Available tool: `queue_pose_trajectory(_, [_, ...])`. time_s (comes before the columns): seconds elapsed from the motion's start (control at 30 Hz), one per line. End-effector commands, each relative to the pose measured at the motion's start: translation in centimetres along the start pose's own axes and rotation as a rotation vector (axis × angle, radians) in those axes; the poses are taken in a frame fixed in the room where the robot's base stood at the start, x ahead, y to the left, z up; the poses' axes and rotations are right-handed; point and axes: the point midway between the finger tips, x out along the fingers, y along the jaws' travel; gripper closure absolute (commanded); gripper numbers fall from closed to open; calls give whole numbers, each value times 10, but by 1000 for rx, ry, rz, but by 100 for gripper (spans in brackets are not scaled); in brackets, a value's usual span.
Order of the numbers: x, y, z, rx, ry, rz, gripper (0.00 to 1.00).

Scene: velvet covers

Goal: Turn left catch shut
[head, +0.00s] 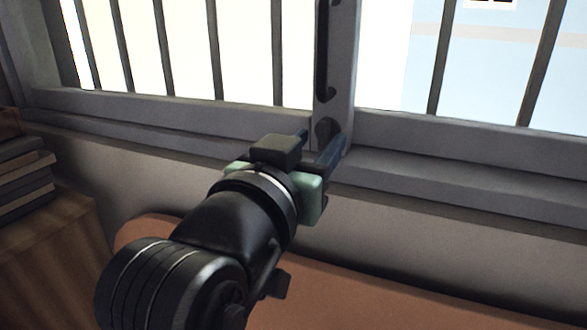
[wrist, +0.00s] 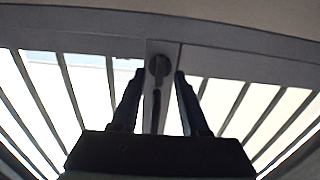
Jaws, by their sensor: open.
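A dark catch with a rounded end (head: 325,129) sits low on the grey upright between the two window panes in the head view. Its rounded end also shows in the wrist view (wrist: 158,68), with a narrow dark strip running down the picture from it. My gripper (head: 318,143) is in front of the foot of this upright. In the wrist view, the fingers of my gripper (wrist: 160,74) are spread on either side of the rounded end, with nothing held between them. I cannot tell whether they touch it. My wrist hides part of the sill below.
A long dark bar (head: 323,50) runs up the same upright above the rounded end. Barred panes stand on both sides, above a grey sill (head: 440,185). A stack of books (head: 22,180) lies on a wooden cabinet (head: 50,235) at left. An orange-brown padded surface (head: 390,295) is below.

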Motion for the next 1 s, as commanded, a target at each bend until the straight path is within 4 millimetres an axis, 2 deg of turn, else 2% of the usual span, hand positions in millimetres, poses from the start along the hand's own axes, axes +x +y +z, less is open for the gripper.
queue_pose_trajectory(0.3, [-70,-1,4,4,5,-6,55])
queue_pose_trajectory(0.5, [-104,-1,4,3,4,-4,55])
queue_pose_trajectory(0.7, [-117,0,2,1,0,-1,55])
queue_pose_trajectory(1.0, [-118,0,1,0,-2,-1,55])
